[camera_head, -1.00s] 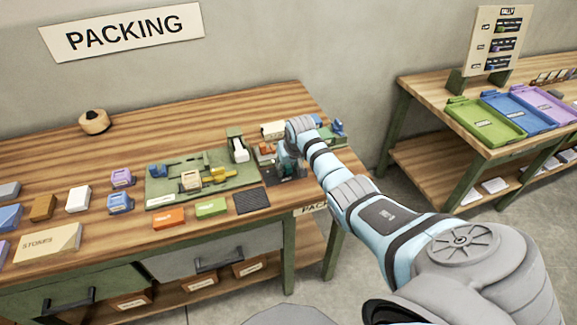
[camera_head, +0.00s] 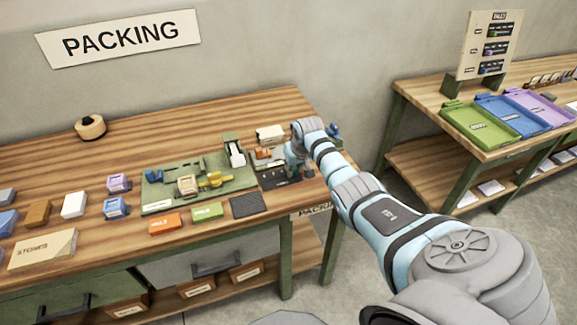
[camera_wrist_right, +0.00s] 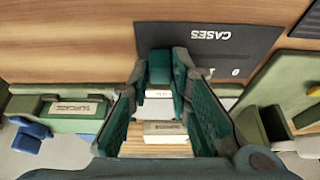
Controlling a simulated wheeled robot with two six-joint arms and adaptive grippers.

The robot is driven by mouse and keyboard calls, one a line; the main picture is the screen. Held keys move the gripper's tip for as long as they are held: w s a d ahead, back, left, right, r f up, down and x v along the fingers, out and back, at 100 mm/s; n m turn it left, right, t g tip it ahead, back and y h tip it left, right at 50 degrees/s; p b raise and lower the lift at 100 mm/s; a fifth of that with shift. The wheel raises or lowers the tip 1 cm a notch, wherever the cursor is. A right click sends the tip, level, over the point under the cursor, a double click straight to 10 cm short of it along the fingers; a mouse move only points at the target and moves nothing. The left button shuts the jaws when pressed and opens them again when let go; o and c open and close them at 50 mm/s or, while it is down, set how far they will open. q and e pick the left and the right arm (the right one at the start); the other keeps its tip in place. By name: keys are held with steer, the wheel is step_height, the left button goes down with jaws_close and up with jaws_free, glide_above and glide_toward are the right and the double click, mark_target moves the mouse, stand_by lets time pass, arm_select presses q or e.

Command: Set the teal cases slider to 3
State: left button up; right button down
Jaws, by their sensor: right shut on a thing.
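The dark cases panel (camera_wrist_right: 215,38), with its upside-down CASES label and small white numbers, lies on the packing bench in the right wrist view. It also shows in the head view (camera_head: 272,183), partly behind my right gripper (camera_head: 297,165). The teal slider knob (camera_wrist_right: 158,66) stands over the panel, between my right fingertips (camera_wrist_right: 160,80). The right gripper is shut on the knob. The fingers hide part of the panel and its numbers, so I cannot read the setting. My left gripper is not in view.
A green fixture board (camera_head: 170,204) with yellow and blue parts lies left of the panel. Orange (camera_head: 165,223) and green (camera_head: 208,212) boxes and a dark mat (camera_head: 247,206) lie in front. A tally board (camera_head: 488,42) and coloured trays stand on the right bench.

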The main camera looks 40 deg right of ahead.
steer(key=c, duration=1.8)
jaws_free()
steer(key=shift+d, duration=0.2)
steer(key=o, duration=0.3)
steer(key=shift+s+d, duration=0.1)
steer(key=shift+d, duration=0.05)
steer(key=shift+r, duration=0.45)
steer(key=v, duration=1.1)
steer(key=shift+s, duration=0.1)
